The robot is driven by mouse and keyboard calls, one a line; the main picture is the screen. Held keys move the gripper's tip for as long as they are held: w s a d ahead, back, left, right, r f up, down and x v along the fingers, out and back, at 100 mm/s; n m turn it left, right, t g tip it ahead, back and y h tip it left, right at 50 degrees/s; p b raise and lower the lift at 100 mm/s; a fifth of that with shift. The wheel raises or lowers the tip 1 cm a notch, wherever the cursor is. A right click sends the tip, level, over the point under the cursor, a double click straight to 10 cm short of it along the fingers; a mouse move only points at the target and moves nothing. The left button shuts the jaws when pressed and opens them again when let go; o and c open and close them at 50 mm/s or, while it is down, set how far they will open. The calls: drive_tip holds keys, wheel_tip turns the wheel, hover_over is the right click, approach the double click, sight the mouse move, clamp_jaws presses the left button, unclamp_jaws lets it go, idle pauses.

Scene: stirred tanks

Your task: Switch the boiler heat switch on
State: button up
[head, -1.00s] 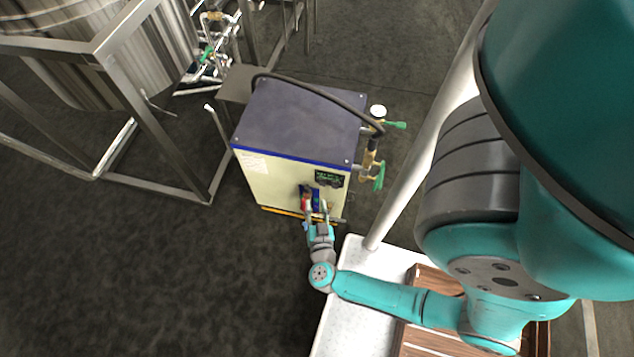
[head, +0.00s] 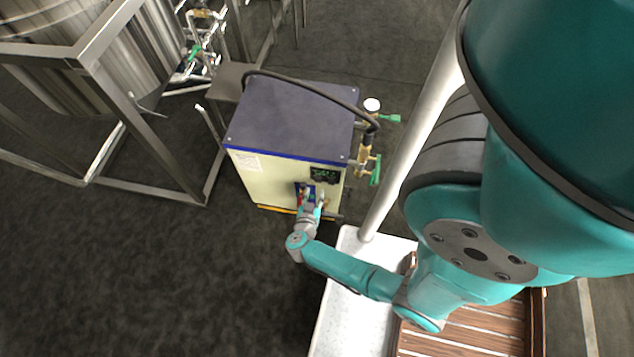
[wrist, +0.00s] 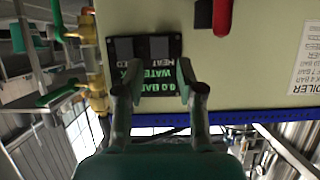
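The boiler (head: 275,177) is a cream cabinet with a dark top, right of the tank frame in the head view. Its black control panel (head: 325,174) is on the front face. Contact cannot be told. It also shows at the boiler front in the head view (head: 311,203).
A red lever (wrist: 222,15) is beside the panel in the wrist view. Brass fittings with green handles (head: 375,170) and a black hose (head: 315,92) are on the boiler. The tank frame (head: 105,95) stands left. Dark floor in front is clear.

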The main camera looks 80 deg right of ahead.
sight(318, 181)
drive_tip(key=shift+x, duration=2.95)
clamp_jaws()
